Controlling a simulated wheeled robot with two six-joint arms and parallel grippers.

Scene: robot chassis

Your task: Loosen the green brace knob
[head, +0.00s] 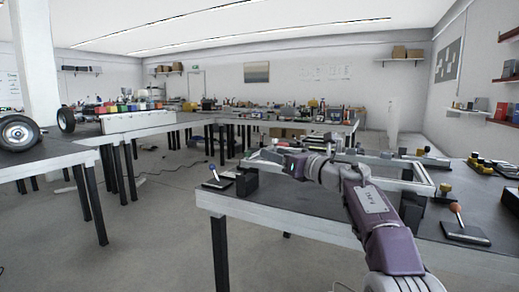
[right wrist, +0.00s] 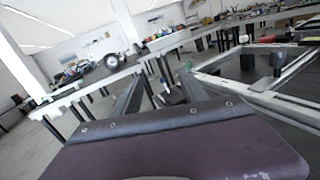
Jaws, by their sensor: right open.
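My right gripper (head: 290,163) reaches in from the lower right of the head view, over the metal chassis frame (head: 425,180) on the near table. In the right wrist view its two dark fingers (right wrist: 158,88) stand apart, with nothing held between them. A small green spot, likely the green brace knob (right wrist: 187,64), shows just beyond the right finger in that view, apart from the fingers. I cannot make the knob out clearly in the head view, where the gripper and frame crowd that area. My left gripper is not in view.
An orange-topped lever (head: 456,212) and a yellow knob (head: 445,187) stand at the right. Open floor separates this table from the left bench (head: 50,160).

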